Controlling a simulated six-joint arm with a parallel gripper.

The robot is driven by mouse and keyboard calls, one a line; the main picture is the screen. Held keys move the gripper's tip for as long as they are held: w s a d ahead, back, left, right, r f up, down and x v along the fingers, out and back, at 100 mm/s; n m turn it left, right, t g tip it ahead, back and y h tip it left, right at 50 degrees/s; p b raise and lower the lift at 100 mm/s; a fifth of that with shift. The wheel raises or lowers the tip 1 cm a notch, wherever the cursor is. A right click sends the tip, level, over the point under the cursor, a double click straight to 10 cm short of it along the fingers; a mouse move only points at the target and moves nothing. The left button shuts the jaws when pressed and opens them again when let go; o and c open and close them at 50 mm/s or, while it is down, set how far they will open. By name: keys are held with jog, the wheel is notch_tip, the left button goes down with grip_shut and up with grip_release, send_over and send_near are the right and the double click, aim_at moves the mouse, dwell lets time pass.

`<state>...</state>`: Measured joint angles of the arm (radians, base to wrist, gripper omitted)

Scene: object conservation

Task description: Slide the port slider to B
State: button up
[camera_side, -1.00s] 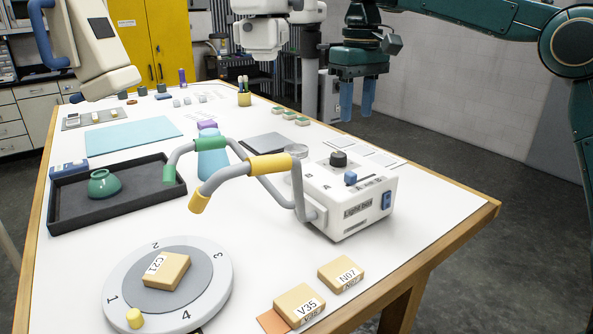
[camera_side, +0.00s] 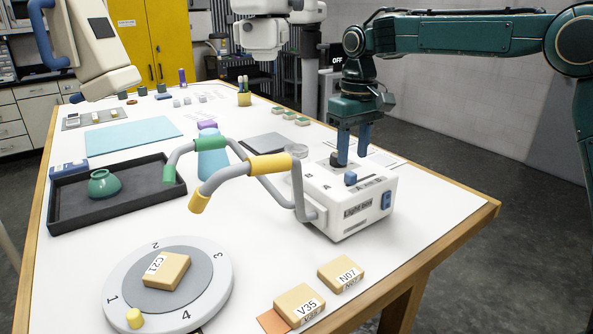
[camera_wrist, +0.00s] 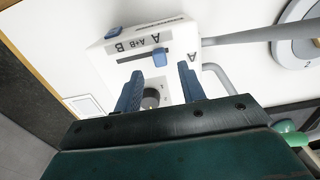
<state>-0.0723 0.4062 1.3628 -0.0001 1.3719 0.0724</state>
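The white light box (camera_side: 345,207) stands near the table's right edge. Its port slider, a small blue block (camera_side: 350,179), also shows in the wrist view (camera_wrist: 159,57). There it sits at the A end of a dark slot (camera_wrist: 140,56); the A+B label is mid-slot and the B label (camera_wrist: 118,47) is at the left end. My gripper (camera_side: 353,159) is open above the back of the box top. It is behind the slider and apart from it. A dark round knob (camera_wrist: 150,99) shows between the blue fingers in the wrist view.
Two bent grey arms with a green grip (camera_side: 212,146) and a yellow grip (camera_side: 270,167) extend left from the box. A blue rocker switch (camera_side: 386,199) is on its side. Labelled blocks (camera_side: 300,304) and a round numbered turntable (camera_side: 112,279) lie in front.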

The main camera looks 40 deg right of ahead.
aim_at(351, 173)
jog(key=shift+f, duration=2.45)
grip_shut()
